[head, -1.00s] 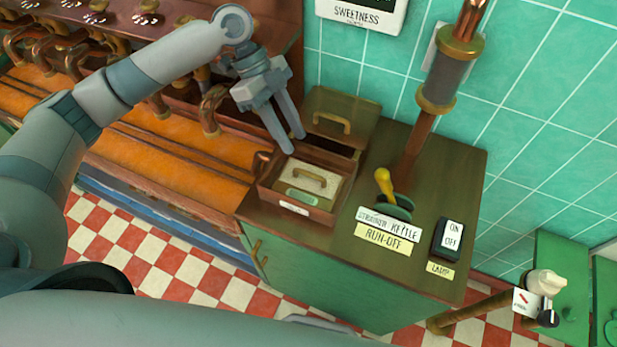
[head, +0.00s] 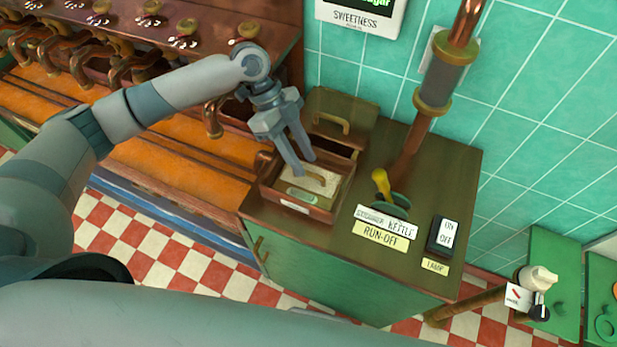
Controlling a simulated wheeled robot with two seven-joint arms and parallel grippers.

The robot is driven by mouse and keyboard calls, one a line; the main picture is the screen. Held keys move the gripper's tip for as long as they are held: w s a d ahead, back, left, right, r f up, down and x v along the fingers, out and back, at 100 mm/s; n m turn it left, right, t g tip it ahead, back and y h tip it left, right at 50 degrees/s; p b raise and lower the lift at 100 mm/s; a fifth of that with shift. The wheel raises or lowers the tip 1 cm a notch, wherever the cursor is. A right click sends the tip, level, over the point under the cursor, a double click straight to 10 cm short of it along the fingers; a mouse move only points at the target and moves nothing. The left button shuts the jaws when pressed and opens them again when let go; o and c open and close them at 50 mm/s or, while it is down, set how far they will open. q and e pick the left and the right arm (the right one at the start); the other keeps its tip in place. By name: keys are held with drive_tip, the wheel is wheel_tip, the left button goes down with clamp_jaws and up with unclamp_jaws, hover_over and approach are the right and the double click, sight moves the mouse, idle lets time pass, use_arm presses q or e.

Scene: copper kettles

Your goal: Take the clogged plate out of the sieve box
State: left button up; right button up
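The sieve box (head: 290,203) is a brown open-topped box on the green cabinet's wooden top. Inside it lies the pale plate (head: 326,190) with a brass handle, partly hidden by my fingers, and a small green label on its front part. My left gripper (head: 304,168) points down over the box, its fingertips at the plate's handle. The two fingers stand a little apart. I cannot tell whether they touch the handle. My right gripper is not in view.
A brown lid with a brass handle (head: 331,122) stands open behind the box. To the right are a yellow-handled run-off lever (head: 381,183), an on/off switch (head: 443,236) and a copper pipe (head: 437,88). Copper kettle fittings stand at left.

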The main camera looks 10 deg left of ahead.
sight(306, 167)
use_arm(q)
drive_tip(key=shift+p+x, duration=0.55)
drive_tip(key=shift+x, duration=1)
clamp_jaws()
drive_tip(key=shift+r, duration=0.1)
idle(0.4)
